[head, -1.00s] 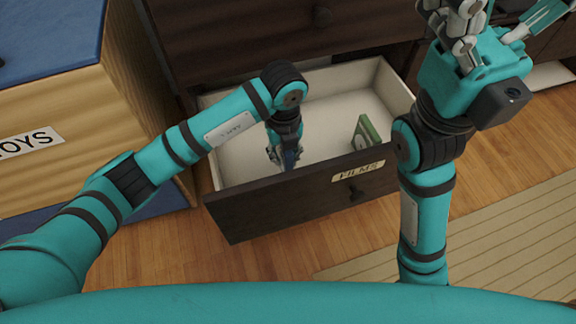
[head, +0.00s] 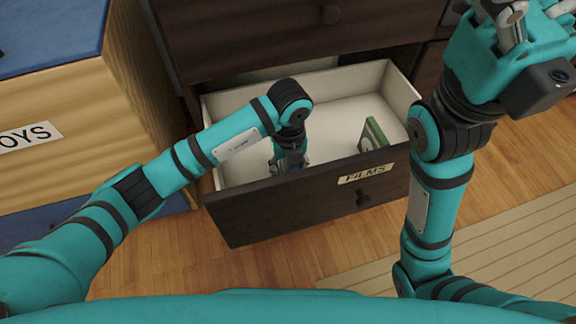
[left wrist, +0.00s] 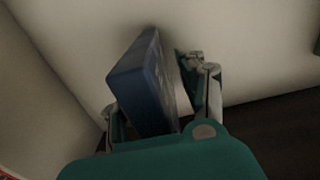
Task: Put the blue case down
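The blue case (left wrist: 146,85) stands tilted between the fingers of my left gripper in the left wrist view. A gap shows between the case and the right-hand finger; the left-hand finger is close beside it, and I cannot tell if they touch. My left gripper (head: 290,160) is open, low inside the open drawer (head: 235,108) labelled FILMS. In the head view my arm and gripper hide the case. My right gripper (head: 508,18) is at the top right, cut by the picture edge and away from the drawer.
A green case (head: 373,135) stands in the drawer's right part. The drawer floor between it and my left gripper is clear. A wooden box labelled TOYS (head: 75,150) with a blue top stands left. A striped rug (head: 480,245) lies on the floor at right.

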